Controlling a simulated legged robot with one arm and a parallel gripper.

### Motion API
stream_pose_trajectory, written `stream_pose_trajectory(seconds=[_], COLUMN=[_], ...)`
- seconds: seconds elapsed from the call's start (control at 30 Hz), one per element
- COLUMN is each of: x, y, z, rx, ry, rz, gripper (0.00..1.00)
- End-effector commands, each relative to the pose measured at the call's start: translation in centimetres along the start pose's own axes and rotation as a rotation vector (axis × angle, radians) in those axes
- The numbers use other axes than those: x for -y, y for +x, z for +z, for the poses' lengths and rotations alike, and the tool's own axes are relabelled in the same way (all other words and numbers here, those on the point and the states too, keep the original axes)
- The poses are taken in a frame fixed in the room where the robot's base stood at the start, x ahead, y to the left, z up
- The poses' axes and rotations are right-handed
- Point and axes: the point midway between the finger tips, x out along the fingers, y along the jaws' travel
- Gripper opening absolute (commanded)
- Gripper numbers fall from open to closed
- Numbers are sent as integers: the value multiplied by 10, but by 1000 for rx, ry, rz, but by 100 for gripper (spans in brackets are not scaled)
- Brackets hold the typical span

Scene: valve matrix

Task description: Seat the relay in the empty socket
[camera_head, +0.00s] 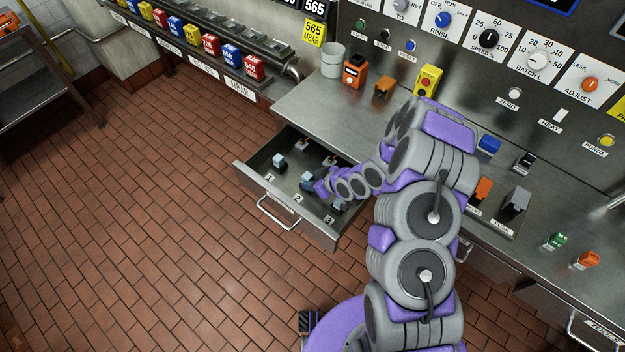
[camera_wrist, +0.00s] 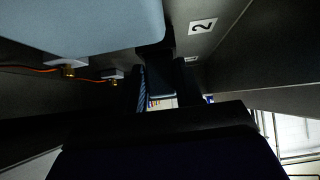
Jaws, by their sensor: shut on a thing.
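An open steel drawer (camera_head: 262,185) holds pale blue-grey blocks, likely relays, by the labels 1, 2 and 3. One block (camera_head: 279,161) stands near label 1, and another (camera_head: 337,206) is near label 3, partly behind my arm. My gripper (camera_head: 314,185) is low inside the drawer near label 2, shut on a blue-grey relay (camera_head: 307,179). In the wrist view a large pale blue block (camera_wrist: 85,22) fills the upper left, close to the label 2 (camera_wrist: 203,26). The relay's underside and the empty socket cannot be made out.
Small brass terminals with orange wires (camera_wrist: 68,70) show in the wrist view; small fittings (camera_head: 302,144) sit along the drawer's back. The counter (camera_head: 320,108) above carries an orange box (camera_head: 355,71) and a yellow button box (camera_head: 427,81). The tiled floor left of the drawer is clear.

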Motion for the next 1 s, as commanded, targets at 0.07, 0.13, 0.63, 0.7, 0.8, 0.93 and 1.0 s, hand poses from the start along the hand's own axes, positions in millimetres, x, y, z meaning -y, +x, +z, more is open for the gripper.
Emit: stream_pose_trajectory(seconds=[0.07,0.13,0.63,0.7,0.8,0.93,1.0], x=[0,0,0,0,0,0,-1], y=[1,2,3,2,-1,-15,-27], z=[2,3,3,3,3,2,2], rx=[0,0,0,0,0,0,0], ry=[0,0,0,0,1,2,1], rz=[0,0,-1,-1,0,0,2], gripper=[0,0,65,65,65,65,65])
